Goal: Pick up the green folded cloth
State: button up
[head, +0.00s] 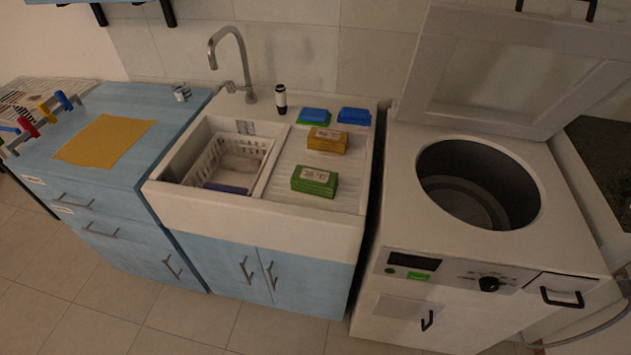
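A green folded block with a white label (315,181) lies on the ribbed drainboard of the sink, near its front edge. It looks like the green folded cloth, though its material is hard to tell at this size. A similar yellow labelled block (328,140) lies just behind it, apart from it. My gripper is not in view.
A white basket (232,158) sits in the sink basin (190,160). Blue-and-green pads (313,115), a blue pad (354,116) and a dark bottle (281,99) stand behind. A yellow cloth (105,140) lies flat on the left counter. An open-lidded washer (478,184) stands right.

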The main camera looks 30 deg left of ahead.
aim_at(319, 183)
jog(key=i+j+z, duration=0.15)
jog(key=j, duration=0.9)
jog(key=j+z, duration=0.15)
jog(key=j, duration=0.85)
